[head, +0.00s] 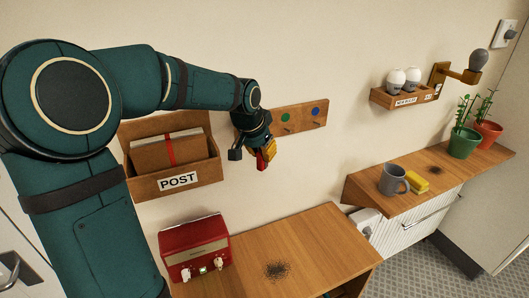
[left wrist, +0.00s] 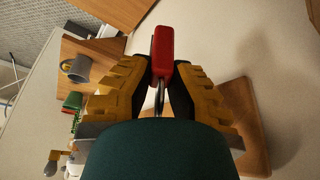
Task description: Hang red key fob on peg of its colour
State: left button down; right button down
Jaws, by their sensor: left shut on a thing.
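The red key fob (left wrist: 162,52) is between the two yellow-padded fingers of my left gripper (left wrist: 161,85), which is shut on it. A thin metal ring part shows below the fob in the left wrist view. In the head view my left gripper (head: 264,156) is in front of the left part of the wooden peg board (head: 318,110), and the red fob (head: 260,163) shows at its fingers. The board has a green dot (head: 286,118) and a blue dot (head: 316,111) with small pegs; its left end is hidden by my gripper. My right gripper is not in view.
A wooden post box (head: 150,188) hangs on the wall left of the board. Below are a red box (head: 193,241) and a wooden table (head: 330,245). At right are a shelf with a grey mug (head: 390,180), a yellow sponge (head: 417,182) and potted plants (head: 463,143).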

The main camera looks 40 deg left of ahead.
pick_arm(q)
jog(key=a, duration=0.1)
jog(key=w+a+p, duration=0.1)
jog(key=a, duration=0.1)
jog(key=shift+w+a, duration=0.15)
jog(key=shift+w, duration=0.05)
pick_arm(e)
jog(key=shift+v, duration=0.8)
pick_arm(q)
jog(key=shift+a+f, duration=0.1)
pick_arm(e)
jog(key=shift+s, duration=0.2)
pick_arm(q)
jog(key=shift+s+a+f, duration=0.1)
jog(key=shift+a+f, duration=0.1)
jog(key=shift+f, duration=0.05)
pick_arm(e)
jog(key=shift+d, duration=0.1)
pick_arm(q)
jog(key=c, duration=1)
grip_release()
jog(key=shift+r, duration=0.1)
jog(key=v, duration=0.8)
jog(key=d+v, duration=0.1)
jog(key=v, duration=0.3)
jog(key=shift+s, duration=0.15)
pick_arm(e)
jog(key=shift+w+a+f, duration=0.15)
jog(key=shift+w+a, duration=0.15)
